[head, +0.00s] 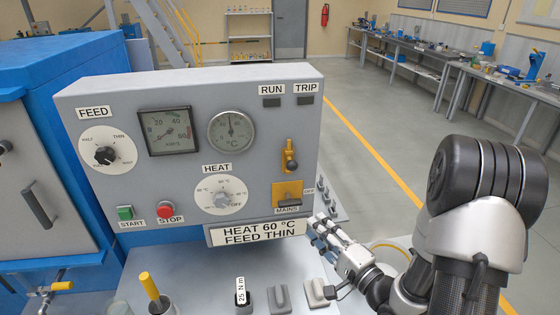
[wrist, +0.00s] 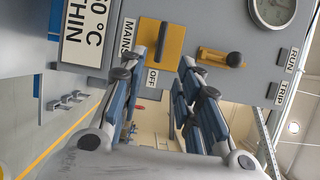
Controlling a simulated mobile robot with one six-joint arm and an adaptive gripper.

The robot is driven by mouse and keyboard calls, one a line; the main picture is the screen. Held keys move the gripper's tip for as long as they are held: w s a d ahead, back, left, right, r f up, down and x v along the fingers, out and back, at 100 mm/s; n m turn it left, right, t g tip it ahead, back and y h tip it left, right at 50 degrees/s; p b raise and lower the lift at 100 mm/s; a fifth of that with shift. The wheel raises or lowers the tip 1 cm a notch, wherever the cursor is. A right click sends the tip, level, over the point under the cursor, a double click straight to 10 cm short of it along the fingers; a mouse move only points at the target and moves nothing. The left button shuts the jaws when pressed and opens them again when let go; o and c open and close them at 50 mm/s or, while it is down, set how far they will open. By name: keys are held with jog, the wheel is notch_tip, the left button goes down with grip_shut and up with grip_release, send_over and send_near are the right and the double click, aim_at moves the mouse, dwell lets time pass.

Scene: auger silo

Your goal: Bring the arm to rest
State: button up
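My gripper (head: 322,228) is at the lower right of the grey control panel (head: 190,100), beside the placard reading "HEAT 60 °C FEED THIN" (head: 258,233). In the wrist view its two blue-padded fingers (wrist: 172,66) stand apart with nothing held between them. The yellow mains switch (wrist: 175,38) shows just beyond the fingertips, its dark handle (wrist: 163,45) between them in the picture. Whether a finger touches it I cannot tell. My arm reaches in from the right of the head view, bent at the elbow.
The RUN (head: 272,103) and TRIP (head: 306,101) lamps look dark. A yellow-handled item (head: 149,286) and small grey blocks stand below. Open floor lies behind at right.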

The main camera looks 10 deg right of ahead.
jog(key=s+d+r+n+g+h, duration=0.3)
jog(key=r+n+g+h, duration=0.3)
jog(key=r+n+h, duration=0.15)
jog(key=s+a+r+n+g, duration=0.1)
jog(key=s+a+n+g, duration=0.2)
jog(key=s, duration=0.8)
jog(key=s+a+r+n+g, duration=0.1)
jog(key=s+a+n+g, duration=0.2)
jog(key=s, duration=0.8)
jog(key=shift+s+a+r, duration=0.15)
jog(key=shift+s+a, duration=0.15)
jog(key=shift+a, duration=0.85)
jog(key=shift+y, duration=0.25)
